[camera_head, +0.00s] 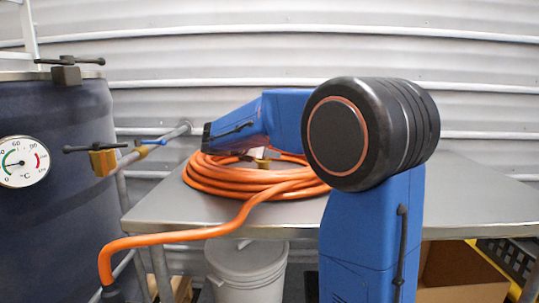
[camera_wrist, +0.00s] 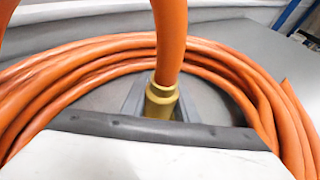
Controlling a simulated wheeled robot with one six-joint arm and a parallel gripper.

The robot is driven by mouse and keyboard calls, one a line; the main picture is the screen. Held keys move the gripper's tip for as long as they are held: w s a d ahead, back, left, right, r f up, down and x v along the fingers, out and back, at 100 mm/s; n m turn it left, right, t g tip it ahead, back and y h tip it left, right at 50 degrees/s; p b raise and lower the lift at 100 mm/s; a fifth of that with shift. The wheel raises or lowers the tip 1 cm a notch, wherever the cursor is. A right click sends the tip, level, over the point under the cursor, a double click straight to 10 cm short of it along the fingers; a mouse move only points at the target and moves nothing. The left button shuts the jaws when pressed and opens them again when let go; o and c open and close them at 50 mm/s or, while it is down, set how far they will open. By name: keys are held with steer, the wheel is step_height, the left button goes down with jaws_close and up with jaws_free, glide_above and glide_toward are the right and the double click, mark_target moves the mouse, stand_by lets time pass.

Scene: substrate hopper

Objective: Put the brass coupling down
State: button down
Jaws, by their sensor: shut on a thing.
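The brass coupling (camera_wrist: 161,101) is on the end of the orange hose (camera_wrist: 171,45), which rises out of it in the wrist view. My gripper (camera_wrist: 160,108) is shut on the coupling, with a grey finger on either side. The coupling is inside the ring of coiled hose, above the grey table top. In the head view a small part of the coupling (camera_head: 262,163) shows under my blue arm, at the coil (camera_head: 225,182). Its lower end is hidden, so I cannot tell whether it touches the table.
The steel table (camera_head: 460,205) has free room right of the coil. A dark tank (camera_head: 60,130) with a dial gauge (camera_head: 22,162) stands at left. A brass valve (camera_head: 103,160) sticks out from it. A white bucket (camera_head: 247,270) and a cardboard box (camera_head: 460,272) are below.

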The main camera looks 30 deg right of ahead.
steer(key=c, duration=1.4)
jaws_free()
steer(key=shift+f, duration=0.1)
steer(key=shift+r, duration=0.2)
steer(key=v, duration=1.2)
steer(key=shift+s, duration=0.1)
